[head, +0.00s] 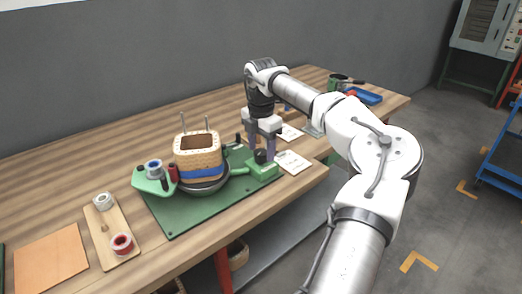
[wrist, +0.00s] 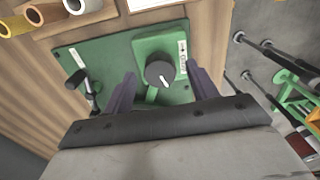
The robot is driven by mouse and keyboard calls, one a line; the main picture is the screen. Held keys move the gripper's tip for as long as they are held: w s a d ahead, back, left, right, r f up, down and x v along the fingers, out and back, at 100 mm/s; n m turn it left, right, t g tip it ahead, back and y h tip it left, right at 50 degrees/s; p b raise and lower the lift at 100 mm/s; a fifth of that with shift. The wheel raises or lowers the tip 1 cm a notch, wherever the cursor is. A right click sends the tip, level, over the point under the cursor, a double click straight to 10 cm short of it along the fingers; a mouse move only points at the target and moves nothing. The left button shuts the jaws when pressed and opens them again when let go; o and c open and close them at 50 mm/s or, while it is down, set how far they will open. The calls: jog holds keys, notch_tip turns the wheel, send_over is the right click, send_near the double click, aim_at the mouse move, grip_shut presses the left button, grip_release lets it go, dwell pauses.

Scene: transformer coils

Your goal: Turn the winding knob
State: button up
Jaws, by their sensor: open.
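The winding knob (wrist: 160,73) is black and round with a white pointer line. It sits on a green block (wrist: 148,44) at the corner of the green base plate (head: 183,226). In the head view the knob (head: 261,156) shows just below my gripper (head: 264,150). My gripper points down, and its two purple fingers stand apart on either side of the knob in the wrist view (wrist: 163,88). They appear not to touch it. The coil former (head: 198,158), with tan and blue winding, stands on the plate left of my gripper.
A small black lever (wrist: 77,79) stands on the plate near the knob. White cards (head: 293,162) lie right of the block. A board with tape rolls (head: 110,237) lies at the left. A blue tray (head: 363,96) is at the far right.

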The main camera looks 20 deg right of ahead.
aim_at(261, 152)
notch_tip(261, 152, up, 13)
jog(key=shift+f, duration=0.2)
dwell(0.5)
